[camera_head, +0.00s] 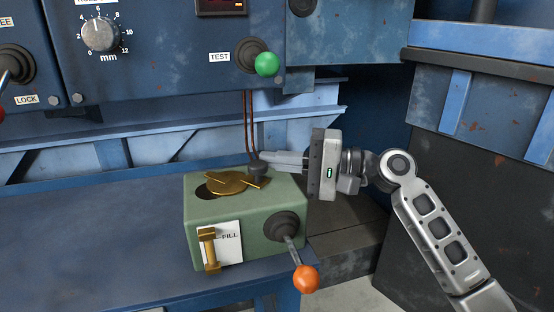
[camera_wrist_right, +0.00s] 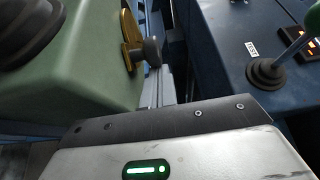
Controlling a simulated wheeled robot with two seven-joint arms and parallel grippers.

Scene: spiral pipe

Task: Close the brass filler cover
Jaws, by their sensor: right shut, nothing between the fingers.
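The brass filler cover (camera_head: 225,184) lies on top of a green box (camera_head: 206,220). A dark opening (camera_head: 207,191) shows at its left, so the cover only partly overlies the hole. A dark knob (camera_head: 257,170) stands at the cover's right end. My right gripper (camera_head: 262,160) comes in from the right, shut and empty. Its fingers lie just behind the knob; I cannot tell whether they touch it. In the right wrist view the brass cover (camera_wrist_right: 130,32) and its knob (camera_wrist_right: 152,51) show edge-on beside the green box. My left gripper is out of view.
An orange-tipped lever (camera_head: 304,277) sticks out from the box front, beside a brass latch (camera_head: 208,249) and a FILL label (camera_head: 230,237). A green TEST lever (camera_head: 266,64) is on the panel above. The blue bench (camera_head: 90,240) is clear at left.

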